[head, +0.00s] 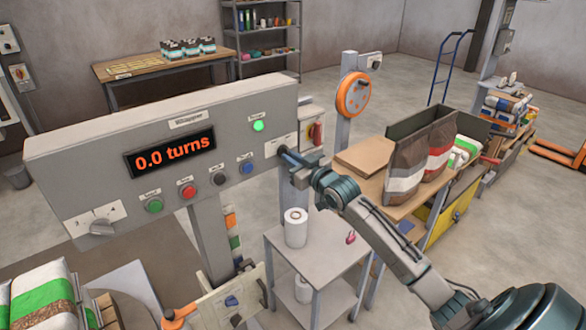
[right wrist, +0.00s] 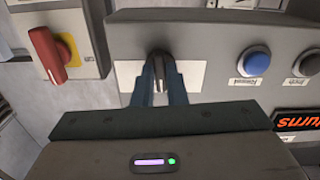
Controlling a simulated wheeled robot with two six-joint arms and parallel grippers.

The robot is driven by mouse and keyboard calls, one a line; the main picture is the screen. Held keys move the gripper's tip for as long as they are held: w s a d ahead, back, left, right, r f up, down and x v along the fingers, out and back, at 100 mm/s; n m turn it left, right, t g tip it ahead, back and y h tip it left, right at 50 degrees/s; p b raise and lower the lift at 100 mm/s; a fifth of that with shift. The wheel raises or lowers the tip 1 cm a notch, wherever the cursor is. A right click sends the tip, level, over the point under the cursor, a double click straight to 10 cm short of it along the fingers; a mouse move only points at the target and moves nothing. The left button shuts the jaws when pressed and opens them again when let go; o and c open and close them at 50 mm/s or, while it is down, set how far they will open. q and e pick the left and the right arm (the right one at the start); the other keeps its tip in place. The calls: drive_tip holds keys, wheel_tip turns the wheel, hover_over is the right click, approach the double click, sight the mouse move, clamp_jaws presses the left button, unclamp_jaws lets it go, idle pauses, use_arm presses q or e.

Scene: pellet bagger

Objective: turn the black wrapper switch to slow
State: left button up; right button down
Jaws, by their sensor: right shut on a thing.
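The grey wrapper panel (head: 85,150) has a lit display (head: 170,150) reading "0.0 turns". The black switch (right wrist: 159,62) sits on a white label plate (right wrist: 190,76) at the right end of the panel. In the head view my gripper hides the switch, and part of its plate (head: 281,142) shows above. My right gripper (head: 287,161) reaches in from the right. In the right wrist view its two fingers (right wrist: 160,80) are shut on the black switch, one on each side. The plate's markings and the switch's setting cannot be read. My left gripper is not in view.
A row of buttons, green (head: 154,205), red (head: 188,191), black (head: 219,179) and blue (head: 246,167), lies left of the switch. A grey knob (head: 103,227) is at the panel's left end. A red rotary switch (right wrist: 47,55) on a separate box stands close beside the panel.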

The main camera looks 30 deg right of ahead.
drive_tip(key=n+b, duration=0.3)
drive_tip(key=n, duration=0.2)
drive_tip(key=shift+d, duration=0.1)
drive_tip(key=shift+r, duration=0.15)
idle(0.5)
drive_tip(key=c, duration=1.6)
unclamp_jaws()
drive_tip(key=shift+w, duration=0.1)
drive_tip(key=shift+o, duration=0.7)
drive_tip(key=shift+w+f+b, duration=0.2)
drive_tip(key=shift+b, duration=0.1)
drive_tip(key=shift+s, duration=0.15)
